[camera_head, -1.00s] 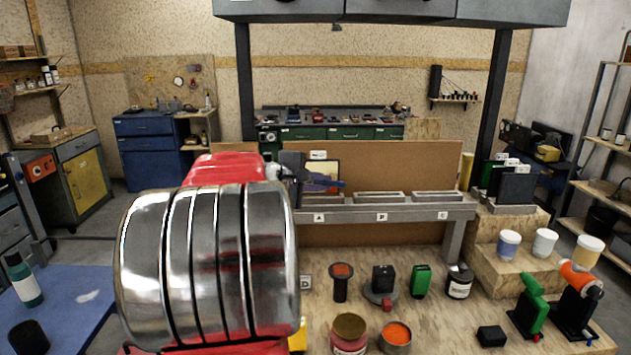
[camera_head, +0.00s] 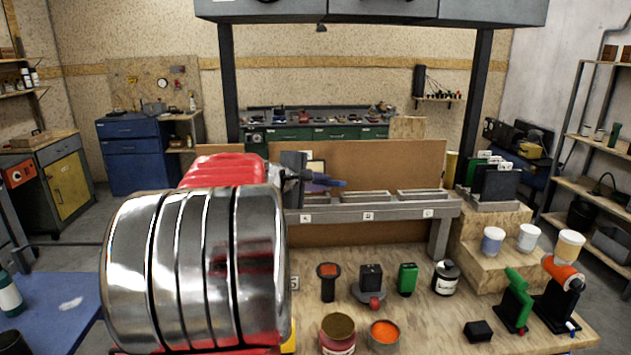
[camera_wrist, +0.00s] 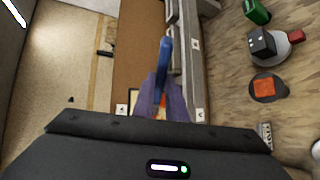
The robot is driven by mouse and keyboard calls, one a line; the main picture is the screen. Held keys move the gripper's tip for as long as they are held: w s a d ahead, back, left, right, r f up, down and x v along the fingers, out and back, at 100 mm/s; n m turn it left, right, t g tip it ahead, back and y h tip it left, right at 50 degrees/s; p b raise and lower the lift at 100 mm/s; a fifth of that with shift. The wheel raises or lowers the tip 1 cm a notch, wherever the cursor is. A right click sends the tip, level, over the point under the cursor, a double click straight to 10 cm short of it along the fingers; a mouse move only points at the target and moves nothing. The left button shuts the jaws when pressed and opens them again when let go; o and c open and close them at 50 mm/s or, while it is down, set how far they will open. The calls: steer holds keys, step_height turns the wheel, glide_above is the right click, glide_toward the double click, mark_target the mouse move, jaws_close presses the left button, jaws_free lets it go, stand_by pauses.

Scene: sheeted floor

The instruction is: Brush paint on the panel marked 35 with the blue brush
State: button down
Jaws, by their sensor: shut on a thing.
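My gripper (camera_head: 314,181) is shut on the blue brush (camera_head: 334,183), at the left part of the rail in the head view. In the wrist view, my gripper (camera_wrist: 161,98) has its purple fingers around the brush (camera_wrist: 166,57), which points away from the camera. A pale, dark-edged panel (camera_head: 316,166) stands just behind my gripper, partly hidden by it. In the wrist view, the panel (camera_wrist: 133,98) shows only in part around the fingers, with some orange-yellow. No number 35 is readable. I cannot tell whether the bristles touch the panel.
The grey rail (camera_head: 390,207) carries labels and empty trays. An open can of orange paint (camera_head: 384,333) and a brownish can (camera_head: 338,335) stand on the wooden bench. Dark and green panels (camera_head: 495,182) stand in a rack at right. Several small tools and cups stand below it.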

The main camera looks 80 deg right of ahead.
steer(key=shift+s+d, duration=0.15)
steer(key=shift+s, duration=0.45)
steer(key=shift+s+d, duration=0.15)
steer(key=shift+s, duration=0.6)
steer(key=s, duration=0.1)
steer(key=s+d, duration=0.1)
steer(key=s, duration=0.1)
steer(key=shift+s, duration=0.3)
steer(key=shift+r, duration=0.1)
steer(key=shift+r, duration=0.65)
steer(key=shift+w, duration=0.1)
steer(key=shift+w+a, duration=0.15)
steer(key=shift+w, duration=0.85)
steer(key=shift+w+a, duration=0.15)
steer(key=shift+w, duration=0.9)
